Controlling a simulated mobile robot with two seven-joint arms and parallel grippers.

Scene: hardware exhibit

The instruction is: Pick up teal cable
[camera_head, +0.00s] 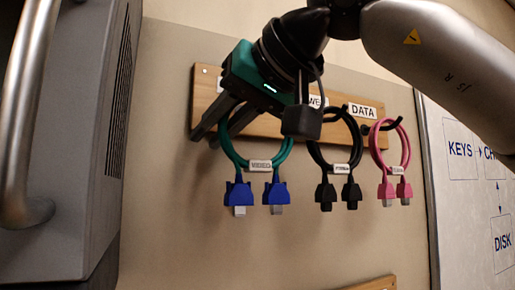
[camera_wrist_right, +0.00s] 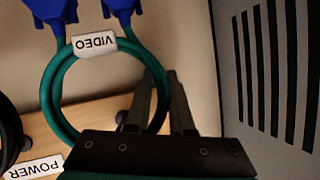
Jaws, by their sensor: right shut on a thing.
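The teal cable (camera_head: 285,153) is a coiled loop with a white VIDEO tag and two blue connectors (camera_head: 239,195) hanging down. It hangs in front of the wooden board at the left end of the row. My right gripper (camera_head: 210,134) reaches down over it from the upper right and is shut on the loop's left side. In the wrist view, the loop (camera_wrist_right: 54,78) passes at the fingers (camera_wrist_right: 163,72). The gripper hides the loop's top and any peg behind it in the head view. My left gripper is not in view.
A black cable (camera_head: 327,163) and a pink cable (camera_head: 404,150) hang to the right on the wooden board (camera_head: 264,127), below labels. A grey cabinet (camera_head: 85,130) with a handle stands close on the left. A white sign panel (camera_head: 470,200) is at right.

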